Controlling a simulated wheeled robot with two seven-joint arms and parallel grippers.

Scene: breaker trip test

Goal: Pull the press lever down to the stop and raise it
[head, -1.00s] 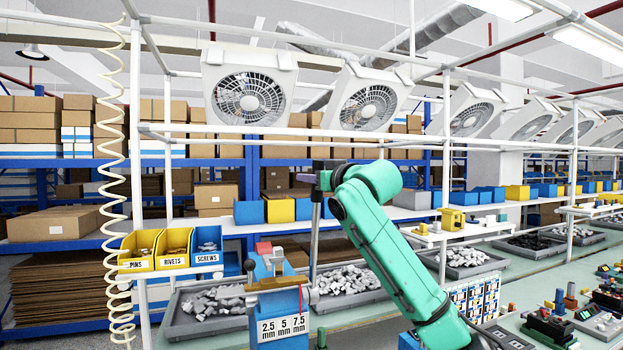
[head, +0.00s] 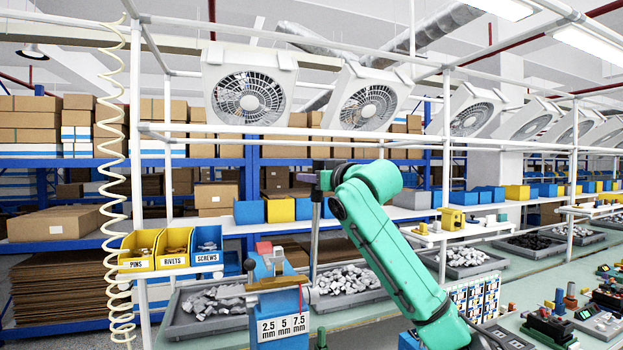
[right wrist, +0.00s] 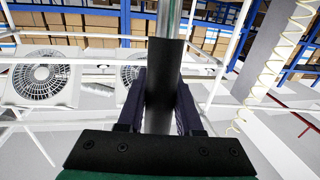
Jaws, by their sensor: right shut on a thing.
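The press lever (head: 315,235) is a grey metal rod that stands nearly upright beside the blue and orange press (head: 284,296), labelled 2.5, 5 and 7.5 mm. My right gripper (head: 318,180) is at the lever's upper end, at the tip of my green arm. In the right wrist view the dark fingers of my right gripper (right wrist: 160,100) are shut on the lever's black grip, one on each side. The bare metal of the lever (right wrist: 172,18) runs on beyond the grip. My left gripper is not in view.
Yellow and blue bins (head: 173,250) marked pins, rivets and screws stand left of the press. Grey trays of metal parts (head: 345,286) lie behind it. A coiled cream hose (head: 121,180) hangs at the left. White frame rails and fans (head: 249,90) are above.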

